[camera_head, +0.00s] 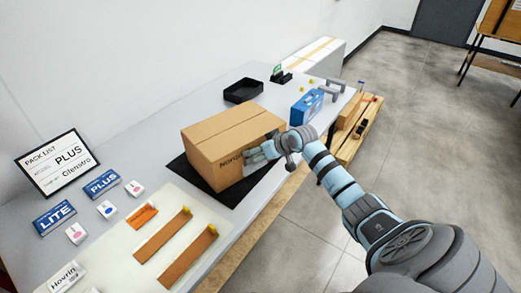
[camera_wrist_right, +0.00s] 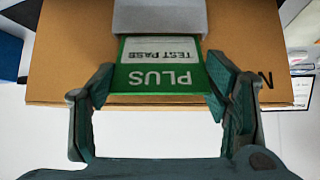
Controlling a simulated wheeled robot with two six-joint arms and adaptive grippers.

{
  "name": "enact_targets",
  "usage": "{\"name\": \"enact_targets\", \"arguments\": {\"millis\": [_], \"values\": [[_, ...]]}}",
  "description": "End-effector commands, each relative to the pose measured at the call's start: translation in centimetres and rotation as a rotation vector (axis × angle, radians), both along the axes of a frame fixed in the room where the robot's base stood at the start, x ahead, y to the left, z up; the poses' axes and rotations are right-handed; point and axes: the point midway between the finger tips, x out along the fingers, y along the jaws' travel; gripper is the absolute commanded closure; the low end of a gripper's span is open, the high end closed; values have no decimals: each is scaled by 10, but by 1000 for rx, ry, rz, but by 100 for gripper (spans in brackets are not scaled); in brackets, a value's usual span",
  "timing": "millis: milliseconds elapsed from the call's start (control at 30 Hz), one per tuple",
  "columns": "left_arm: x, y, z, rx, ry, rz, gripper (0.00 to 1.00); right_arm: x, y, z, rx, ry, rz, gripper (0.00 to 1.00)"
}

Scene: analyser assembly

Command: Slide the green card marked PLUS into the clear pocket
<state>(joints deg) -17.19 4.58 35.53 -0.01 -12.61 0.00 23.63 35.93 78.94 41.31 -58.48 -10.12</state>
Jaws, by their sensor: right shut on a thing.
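The green card (camera_wrist_right: 160,79) marked PLUS and TEST PASS shows in the right wrist view. In the head view my right gripper (camera_head: 262,152) is at the near right face of the cardboard box (camera_head: 232,130), and hides the card and pocket. My left gripper is not in view.
The box stands on a black mat (camera_head: 182,168) on the grey table. Around it are a black tray (camera_head: 243,91), a blue box (camera_head: 307,106), a black holder with a green piece (camera_head: 278,73), a pack list sign (camera_head: 57,163) and brown strips (camera_head: 162,236).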

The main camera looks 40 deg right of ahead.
Motion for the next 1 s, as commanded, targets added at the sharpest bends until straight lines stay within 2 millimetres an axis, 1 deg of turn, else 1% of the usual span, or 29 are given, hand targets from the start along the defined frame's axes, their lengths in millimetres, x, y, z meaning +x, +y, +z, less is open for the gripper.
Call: {"name": "enact_targets", "arguments": {"millis": [800,1000], "values": [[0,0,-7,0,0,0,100,3,0,-15,0,0,0,44],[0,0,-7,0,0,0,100,3,0,-16,0,0,0,44]]}}
